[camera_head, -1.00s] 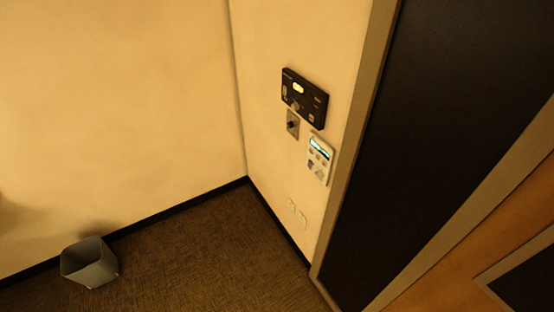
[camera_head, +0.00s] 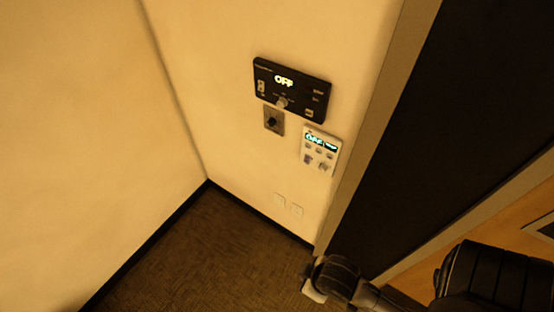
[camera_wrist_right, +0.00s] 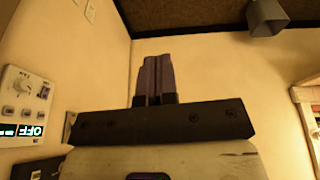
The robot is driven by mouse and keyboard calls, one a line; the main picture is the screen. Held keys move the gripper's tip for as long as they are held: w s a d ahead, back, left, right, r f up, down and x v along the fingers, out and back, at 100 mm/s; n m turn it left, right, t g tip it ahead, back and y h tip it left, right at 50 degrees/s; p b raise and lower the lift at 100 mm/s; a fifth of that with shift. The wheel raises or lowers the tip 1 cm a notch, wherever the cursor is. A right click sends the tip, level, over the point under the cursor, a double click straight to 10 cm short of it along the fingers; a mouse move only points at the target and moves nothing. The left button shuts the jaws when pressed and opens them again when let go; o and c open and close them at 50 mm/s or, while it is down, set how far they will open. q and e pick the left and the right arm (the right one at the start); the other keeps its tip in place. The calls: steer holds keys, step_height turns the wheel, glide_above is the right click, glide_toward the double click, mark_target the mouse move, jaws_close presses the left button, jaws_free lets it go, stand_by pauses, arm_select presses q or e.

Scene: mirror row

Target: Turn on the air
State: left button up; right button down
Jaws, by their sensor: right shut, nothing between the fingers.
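In the head view a white controller (camera_head: 319,152) with a lit display reading OFF, small buttons and a dial is on the wall. Up and left of it is a black panel (camera_head: 292,90), its lit display also reading OFF. My right arm reaches in from the lower right, below the controller. In the right wrist view, which is upside down, my right gripper (camera_wrist_right: 154,80) is shut and empty. The white controller (camera_wrist_right: 24,105) is at that view's left edge, apart from the fingers, its display reading OFF. My left gripper is not in view.
A grey plate with a dark knob (camera_head: 273,121) sits under the black panel. Pale wall plates (camera_head: 288,205) are lower down. A door frame (camera_head: 374,125) and dark door stand right of the controls. A grey bin (camera_wrist_right: 268,17) shows in the wrist view. The left wall is bare.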

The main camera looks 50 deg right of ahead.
steer(key=w+d+f+m+h+b, duration=0.1)
steer(key=w+d+f+h+b, duration=0.35)
steer(key=w+d, duration=0.3)
steer(key=w+d+f+m+h+b, duration=0.2)
steer(key=w+d+f+h+b, duration=0.1)
steer(key=w+d+h, duration=0.4)
arm_select(q)
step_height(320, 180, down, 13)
steer(key=b, duration=0.5)
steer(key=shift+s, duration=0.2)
arm_select(e)
steer(key=w+d+n+g+h, duration=0.1)
steer(key=w+d+h, duration=0.4)
steer(key=w, duration=0.5)
steer(key=shift+w+d+n+g, duration=0.35)
steer(key=shift+d+n+g, duration=0.05)
steer(key=shift+d+n, duration=0.25)
steer(key=shift+r, duration=0.1)
steer(key=p, duration=0.4)
glide_toward(306, 162)
steer(key=d, duration=0.5)
steer(key=d+f, duration=0.1)
steer(key=d, duration=0.1)
steer(key=shift+w+d, duration=0.15)
steer(key=shift+w, duration=0.25)
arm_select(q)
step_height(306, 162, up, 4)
